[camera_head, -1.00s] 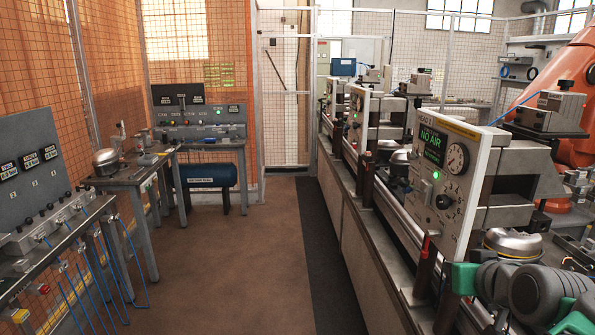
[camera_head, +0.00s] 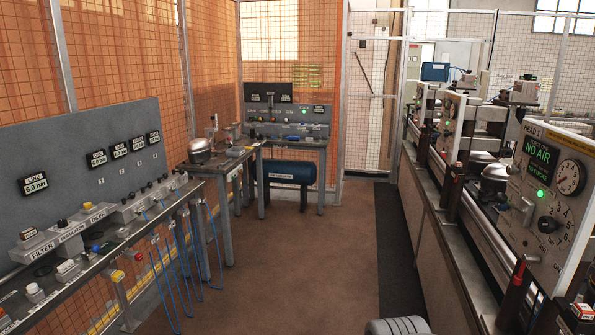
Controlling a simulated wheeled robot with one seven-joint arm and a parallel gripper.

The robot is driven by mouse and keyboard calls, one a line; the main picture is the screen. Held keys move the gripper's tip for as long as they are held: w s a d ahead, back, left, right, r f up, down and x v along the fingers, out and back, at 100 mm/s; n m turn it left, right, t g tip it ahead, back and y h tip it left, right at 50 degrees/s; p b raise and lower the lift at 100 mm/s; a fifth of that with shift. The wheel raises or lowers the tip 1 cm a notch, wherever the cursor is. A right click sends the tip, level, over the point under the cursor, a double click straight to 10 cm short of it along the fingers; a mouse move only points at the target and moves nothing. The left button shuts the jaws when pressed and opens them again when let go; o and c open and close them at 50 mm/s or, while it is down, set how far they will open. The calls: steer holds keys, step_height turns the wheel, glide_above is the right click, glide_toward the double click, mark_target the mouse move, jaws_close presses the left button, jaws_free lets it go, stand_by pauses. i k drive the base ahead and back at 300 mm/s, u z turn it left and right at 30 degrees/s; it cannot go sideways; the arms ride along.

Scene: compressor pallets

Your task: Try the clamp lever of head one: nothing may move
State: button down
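The head one panel (camera_head: 512,222), marked HEAD 1, stands at the right edge on the machine line. Its green display (camera_head: 538,160) reads NO AIR, with smaller text below. A dial gauge (camera_head: 571,177), a lit green lamp (camera_head: 540,193) and a black knob (camera_head: 547,224) are on the panel. A small grey handle (camera_head: 527,208) is at its left side. A dark post with a red top (camera_head: 519,271) stands in front of the panel, low right. I cannot tell which of these is the clamp lever.
At left is an air bench (camera_head: 130,232) with gauges, valves and hanging blue hoses (camera_head: 169,258). A line readout (camera_head: 35,184) is lit. Further back are a bench with a metal dome (camera_head: 200,149) and a blue tank (camera_head: 290,172). The brown floor aisle (camera_head: 290,240) is clear.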

mark_target(500, 198)
steer(key=u, duration=0.75)
steer(key=i, duration=0.45)
steer(key=z, duration=2.3)
